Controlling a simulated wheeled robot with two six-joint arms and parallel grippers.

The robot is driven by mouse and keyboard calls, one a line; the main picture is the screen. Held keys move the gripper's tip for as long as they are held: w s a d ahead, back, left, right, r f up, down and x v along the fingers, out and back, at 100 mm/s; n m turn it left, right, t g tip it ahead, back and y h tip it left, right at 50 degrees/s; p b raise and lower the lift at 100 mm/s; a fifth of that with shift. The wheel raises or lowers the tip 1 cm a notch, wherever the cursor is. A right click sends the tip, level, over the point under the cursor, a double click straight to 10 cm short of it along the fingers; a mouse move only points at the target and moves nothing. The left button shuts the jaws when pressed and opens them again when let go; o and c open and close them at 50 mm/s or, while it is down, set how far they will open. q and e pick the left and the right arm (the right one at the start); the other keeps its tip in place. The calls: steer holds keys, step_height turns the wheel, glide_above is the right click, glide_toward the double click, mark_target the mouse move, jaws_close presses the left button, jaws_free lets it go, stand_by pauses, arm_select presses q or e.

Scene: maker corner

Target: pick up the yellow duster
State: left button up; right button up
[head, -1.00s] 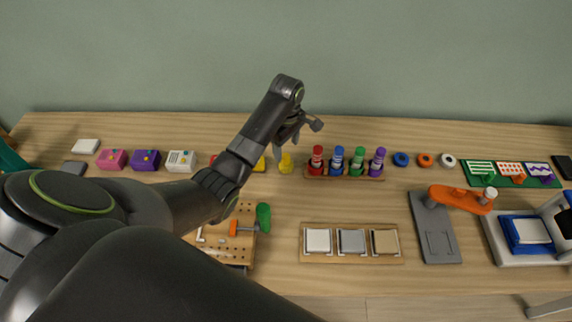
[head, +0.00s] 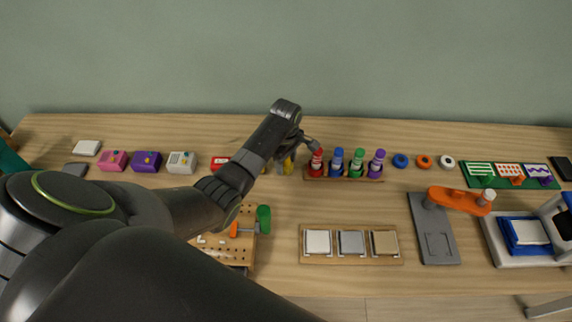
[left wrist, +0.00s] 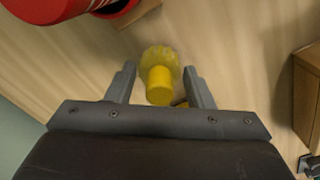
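The yellow duster (left wrist: 160,72) stands on the wooden table, with a fluffy round head and a smooth knob-like end. In the head view, the duster (head: 288,166) is partly hidden by my left gripper (head: 298,154), which is low over it. In the left wrist view, my left gripper (left wrist: 158,82) is open, with one finger on each side of the duster and small gaps between them. My right gripper is not in view.
A rack with red (head: 316,162), blue, green and purple bottles stands just right of my left gripper. A pegboard (head: 243,218) lies in front. Bare tabletop (head: 335,203) lies in front of the rack.

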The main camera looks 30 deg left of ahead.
arm_select(q)
steer(key=c, duration=0.6)
step_height(320, 180, up, 10)
steer(key=shift+r, duration=0.1)
steer(key=shift+c, duration=0.2)
steer(key=shift+o, duration=1.4)
steer(key=shift+c, duration=1)
